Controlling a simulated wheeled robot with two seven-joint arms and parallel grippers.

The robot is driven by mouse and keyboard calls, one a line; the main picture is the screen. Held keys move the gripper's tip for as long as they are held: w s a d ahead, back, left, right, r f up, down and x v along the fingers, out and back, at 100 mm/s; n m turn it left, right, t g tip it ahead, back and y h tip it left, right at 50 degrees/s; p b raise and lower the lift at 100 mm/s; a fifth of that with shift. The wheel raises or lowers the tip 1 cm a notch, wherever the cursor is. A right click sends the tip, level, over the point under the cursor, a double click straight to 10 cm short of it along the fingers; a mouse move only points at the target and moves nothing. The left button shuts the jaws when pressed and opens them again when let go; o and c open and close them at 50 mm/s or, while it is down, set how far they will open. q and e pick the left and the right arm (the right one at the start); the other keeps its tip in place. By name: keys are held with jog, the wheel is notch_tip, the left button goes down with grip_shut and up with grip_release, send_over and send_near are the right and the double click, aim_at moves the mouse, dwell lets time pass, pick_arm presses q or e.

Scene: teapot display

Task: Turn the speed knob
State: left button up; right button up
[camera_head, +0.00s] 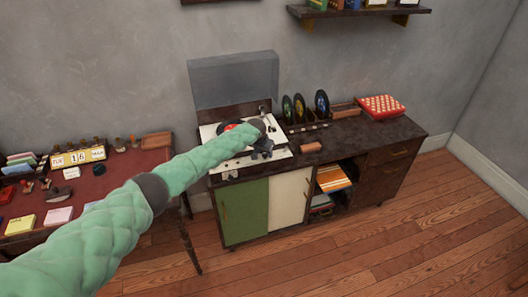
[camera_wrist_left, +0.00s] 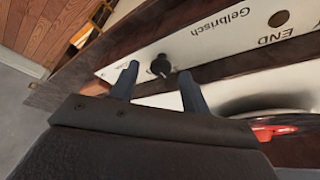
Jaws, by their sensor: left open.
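The speed knob (camera_wrist_left: 161,66) is a small black knob on the white front panel (camera_wrist_left: 215,42) of the record player, which is lettered "Gelbrisch" and "END". My left gripper (camera_wrist_left: 158,82) is open, its two fingers on either side of the knob in the left wrist view, with a gap on both sides. I cannot tell how deep the fingertips reach. In the head view my left gripper (camera_head: 262,148) is over the record player (camera_head: 280,160), and the knob cannot be made out there. My right gripper is not in view.
The player's grey lid (camera_head: 235,80) stands open at the back. Upright records (camera_head: 300,107) and a red checkered box (camera_head: 382,106) stand to the right on the cabinet (camera_head: 400,133). A desk (camera_head: 105,180) with small items stands left.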

pick_arm(q)
jog(key=shift+w+f, duration=0.15)
jog(key=shift+f, duration=0.2)
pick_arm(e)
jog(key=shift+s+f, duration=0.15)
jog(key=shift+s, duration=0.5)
pick_arm(q)
jog(key=c, duration=1)
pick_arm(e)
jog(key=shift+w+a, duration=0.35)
